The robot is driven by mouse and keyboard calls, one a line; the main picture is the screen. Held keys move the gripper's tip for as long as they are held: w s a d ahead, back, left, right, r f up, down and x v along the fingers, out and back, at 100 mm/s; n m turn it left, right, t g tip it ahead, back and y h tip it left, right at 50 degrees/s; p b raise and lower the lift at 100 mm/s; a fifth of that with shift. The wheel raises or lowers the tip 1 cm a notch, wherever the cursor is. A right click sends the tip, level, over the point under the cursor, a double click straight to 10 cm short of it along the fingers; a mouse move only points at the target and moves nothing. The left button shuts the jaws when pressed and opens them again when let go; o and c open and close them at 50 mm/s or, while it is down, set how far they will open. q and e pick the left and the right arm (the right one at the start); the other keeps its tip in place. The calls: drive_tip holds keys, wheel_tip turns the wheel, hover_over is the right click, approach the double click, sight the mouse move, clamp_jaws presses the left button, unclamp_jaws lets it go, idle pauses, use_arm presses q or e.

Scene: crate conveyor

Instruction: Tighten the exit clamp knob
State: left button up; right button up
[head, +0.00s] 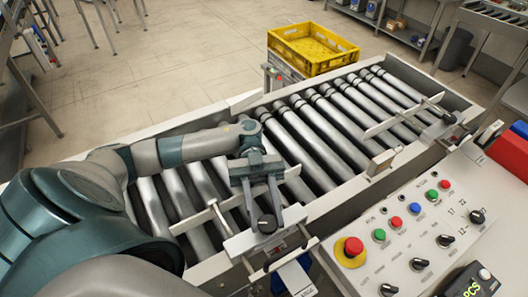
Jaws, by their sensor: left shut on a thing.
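The exit clamp knob (267,224) is a small dark round knob on a light clamp block at the near rail of the roller conveyor. My left gripper (265,218) reaches over the rollers from the left, and its two grey fingers are shut on the knob, one on each side. The fingers partly hide the knob's sides. The knob's turn angle is too small to read. My right gripper does not show.
A roller conveyor (310,133) runs from lower left to upper right, with light guide bars across it. A yellow crate (292,62) stands beyond its far side. A control panel (405,238) with a red emergency button (353,246) and several knobs fills the lower right.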

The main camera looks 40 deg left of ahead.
use_arm(q)
drive_tip(key=shift+w+m+g+y+b, duration=0.1)
drive_tip(key=shift+m+g+y+b, duration=0.25)
drive_tip(key=shift+m+g+y, duration=0.2)
drive_tip(key=shift+d, duration=0.1)
drive_tip(key=o, duration=1)
drive_tip(key=shift+o, duration=0.2)
drive_tip(key=shift+w, duration=0.1)
